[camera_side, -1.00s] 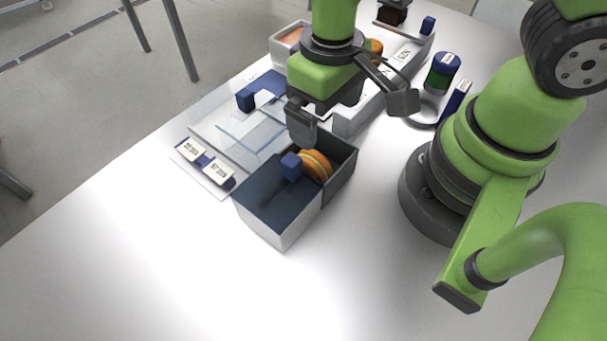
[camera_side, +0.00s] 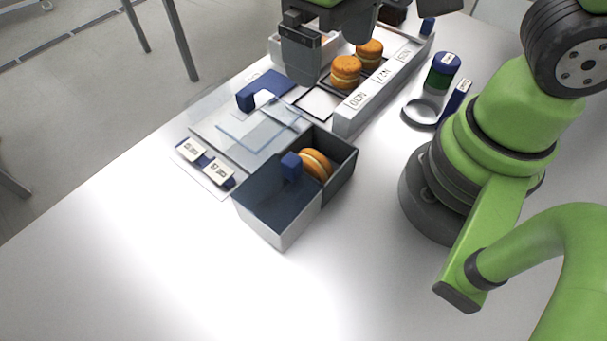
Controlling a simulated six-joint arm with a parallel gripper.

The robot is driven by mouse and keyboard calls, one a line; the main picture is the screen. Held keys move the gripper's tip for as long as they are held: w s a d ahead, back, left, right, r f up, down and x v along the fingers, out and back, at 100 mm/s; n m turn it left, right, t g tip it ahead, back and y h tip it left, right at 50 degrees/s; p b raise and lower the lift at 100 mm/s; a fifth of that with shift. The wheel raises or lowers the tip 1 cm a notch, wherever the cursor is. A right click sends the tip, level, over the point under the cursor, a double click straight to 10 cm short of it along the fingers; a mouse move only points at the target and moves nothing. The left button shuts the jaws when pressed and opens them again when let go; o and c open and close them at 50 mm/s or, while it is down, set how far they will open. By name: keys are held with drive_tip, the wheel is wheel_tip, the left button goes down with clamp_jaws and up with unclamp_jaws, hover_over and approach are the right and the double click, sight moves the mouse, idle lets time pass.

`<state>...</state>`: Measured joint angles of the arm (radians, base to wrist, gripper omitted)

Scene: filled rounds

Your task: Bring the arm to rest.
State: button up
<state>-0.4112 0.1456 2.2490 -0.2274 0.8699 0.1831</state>
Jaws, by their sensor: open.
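My gripper (camera_side: 330,45) is at the top of the picture, raised above the long tray and clear of the dark box. One grey finger shows plainly at its left; the other is partly cut off by the top edge. I see nothing held in it. An orange round (camera_side: 314,164) with a pale filling stands on edge in the dark box (camera_side: 343,176), beside a small blue block (camera_side: 291,166). Two more orange rounds, a nearer one (camera_side: 345,72) and a farther one (camera_side: 369,53), lie in the long tray (camera_side: 352,120).
A clear plate (camera_side: 235,130) and a blue piece (camera_side: 266,88) lie left of the tray. A blue and green cylinder (camera_side: 442,72) and a dark ring (camera_side: 420,113) are at the right. The front table is bare.

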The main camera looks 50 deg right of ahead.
drive_tip(key=shift+r, duration=0.15)
drive_tip(key=s+d+r+m+t+y, duration=0.2)
drive_tip(key=s+d+r+m+t, duration=0.2)
drive_tip(key=r, duration=0.6)
drive_tip(key=s+d+t, duration=0.1)
drive_tip(key=d+t, duration=0.1)
drive_tip(key=t, duration=0.1)
drive_tip(key=shift+s+r, duration=0.25)
drive_tip(key=shift+s, duration=0.05)
